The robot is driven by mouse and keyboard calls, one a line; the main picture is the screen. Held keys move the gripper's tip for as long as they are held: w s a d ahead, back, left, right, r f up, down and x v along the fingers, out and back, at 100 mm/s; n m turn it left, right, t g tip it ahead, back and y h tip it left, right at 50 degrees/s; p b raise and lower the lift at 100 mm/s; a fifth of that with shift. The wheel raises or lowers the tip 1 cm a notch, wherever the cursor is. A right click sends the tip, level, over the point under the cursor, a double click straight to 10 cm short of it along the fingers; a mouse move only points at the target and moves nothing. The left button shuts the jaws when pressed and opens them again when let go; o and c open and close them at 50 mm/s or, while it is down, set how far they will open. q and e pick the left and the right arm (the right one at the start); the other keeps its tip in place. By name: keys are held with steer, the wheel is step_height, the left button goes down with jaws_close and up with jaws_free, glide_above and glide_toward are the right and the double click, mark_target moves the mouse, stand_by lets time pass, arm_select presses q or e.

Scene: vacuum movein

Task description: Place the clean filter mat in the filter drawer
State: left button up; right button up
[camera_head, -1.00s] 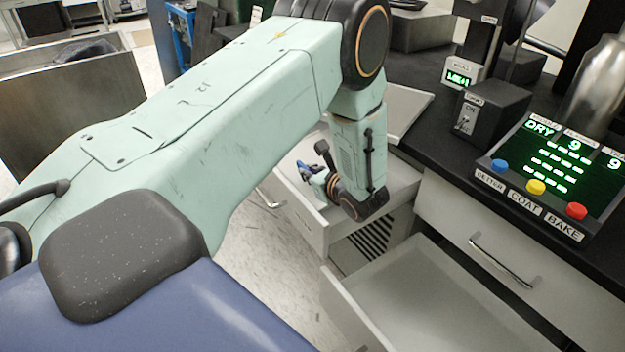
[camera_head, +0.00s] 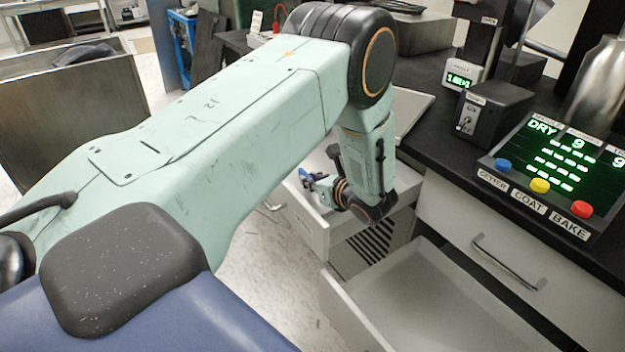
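My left arm reaches in from the left, and its gripper (camera_head: 316,186) is over an open white drawer (camera_head: 312,236) with a dark slatted grille below its front. The gripper is small and partly hidden by my wrist, with blue parts showing, and I cannot tell whether it is open or shut. A second open drawer (camera_head: 430,305), nearer, looks empty and pale inside. I cannot tell which one is the filter drawer. I cannot make out a filter mat; my arm covers much of the farther drawer. My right gripper is not in view.
A black counter (camera_head: 430,130) runs along the right. It carries a control panel (camera_head: 560,165) with blue, yellow and red buttons, a dark switch box (camera_head: 492,110) and a metal bottle (camera_head: 600,85). A closed drawer with a handle (camera_head: 508,262) is below. A metal bin (camera_head: 75,115) stands at far left.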

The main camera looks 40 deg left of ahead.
arm_select(q)
steer(key=shift+o, duration=1.3)
steer(key=shift+r, duration=0.1)
steer(key=shift+r, duration=0.1)
steer(key=shift+d+r+p, duration=0.2)
steer(key=shift+d+p, duration=0.1)
steer(key=p+v, duration=0.2)
steer(key=v, duration=0.9)
steer(key=shift+s+d+r+p, duration=0.1)
steer(key=shift+s+d+p, duration=0.05)
steer(key=shift+p, duration=0.2)
